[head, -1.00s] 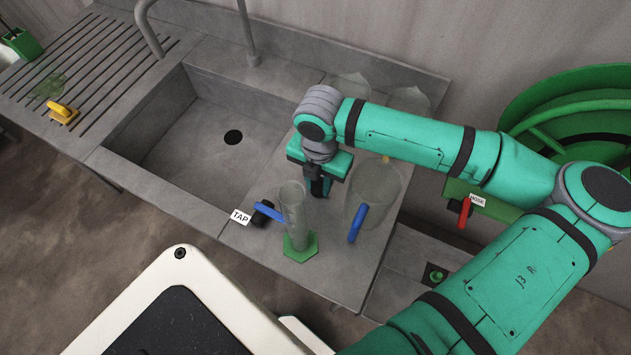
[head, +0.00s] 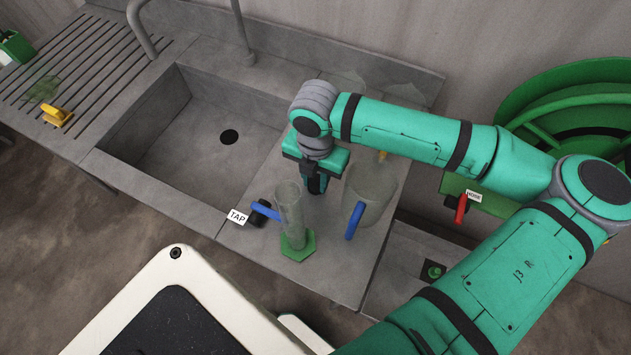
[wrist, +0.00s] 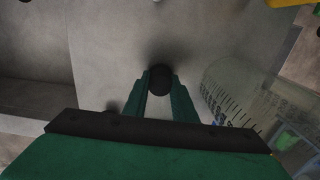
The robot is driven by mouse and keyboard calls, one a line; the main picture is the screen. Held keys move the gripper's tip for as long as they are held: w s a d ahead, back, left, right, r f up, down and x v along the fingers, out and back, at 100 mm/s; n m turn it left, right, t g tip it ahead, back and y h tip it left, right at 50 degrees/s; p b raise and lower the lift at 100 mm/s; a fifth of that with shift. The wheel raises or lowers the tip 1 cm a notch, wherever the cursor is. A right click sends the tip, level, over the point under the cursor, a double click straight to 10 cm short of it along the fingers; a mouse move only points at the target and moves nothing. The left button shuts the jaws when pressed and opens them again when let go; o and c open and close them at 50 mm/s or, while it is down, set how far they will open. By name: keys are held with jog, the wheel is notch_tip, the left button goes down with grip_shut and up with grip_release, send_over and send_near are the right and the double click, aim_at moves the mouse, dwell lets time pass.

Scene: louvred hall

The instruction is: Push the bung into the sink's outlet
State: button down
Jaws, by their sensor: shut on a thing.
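The sink (head: 180,155) is a grey basin in the counter at the left of the head view. Its outlet (head: 229,137) shows as a dark round hole in the basin floor. My gripper (head: 315,184) is over the counter to the right of the basin, pointing down. In the wrist view its two fingers are shut on a black round bung (wrist: 160,80), which sits between the fingertips. In the head view the bung is hard to tell from the dark fingertips. I cannot tell whether the bung touches the counter.
A clear measuring cylinder (head: 292,215) on a green foot stands left of my gripper, and a clear jug (head: 368,190) with a blue handle stands right. A blue lever (head: 265,212) labelled TAP is at the counter front. A tall faucet (head: 240,35) rises behind the basin.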

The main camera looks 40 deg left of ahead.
aim_at(316, 180)
jog(key=shift+r, duration=2.25)
